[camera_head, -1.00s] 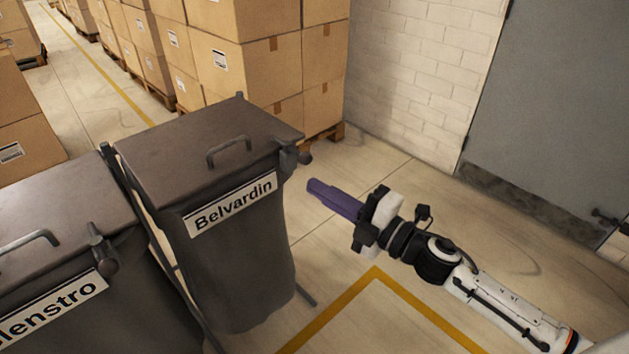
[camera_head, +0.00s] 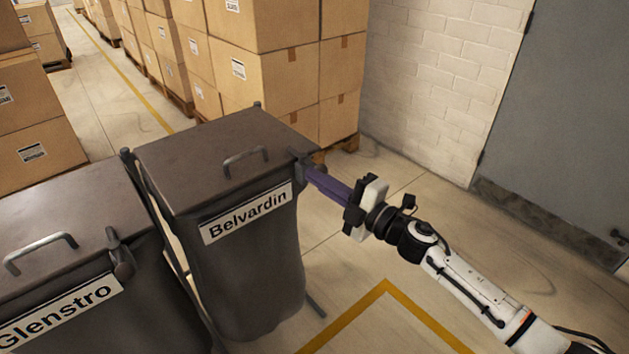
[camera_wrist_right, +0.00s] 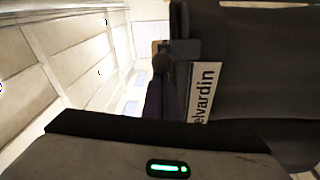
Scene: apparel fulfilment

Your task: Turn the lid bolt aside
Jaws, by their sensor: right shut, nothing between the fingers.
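The dark grey Belvardin bin (camera_head: 250,270) stands in the middle with its lid (camera_head: 200,155) closed. Its lid bolt (camera_head: 303,166) is a dark piece with a round knob at the lid's front right corner. It also shows in the right wrist view as a bolt (camera_wrist_right: 186,48) with its knob in front of the purple fingers. My right gripper (camera_head: 311,174) has purple fingers, shut and empty, with the tips right at the bolt. The fingers partly hide it, and I cannot tell whether they touch it. My left gripper is not in view.
The Glenstro bin (camera_head: 150,310) stands to the left with its own bolt (camera_head: 120,255). Stacked cartons (camera_head: 290,80) stand behind on pallets. A white brick wall (camera_head: 440,80) and a grey door (camera_head: 570,130) are at the right. The floor right of the bin is clear.

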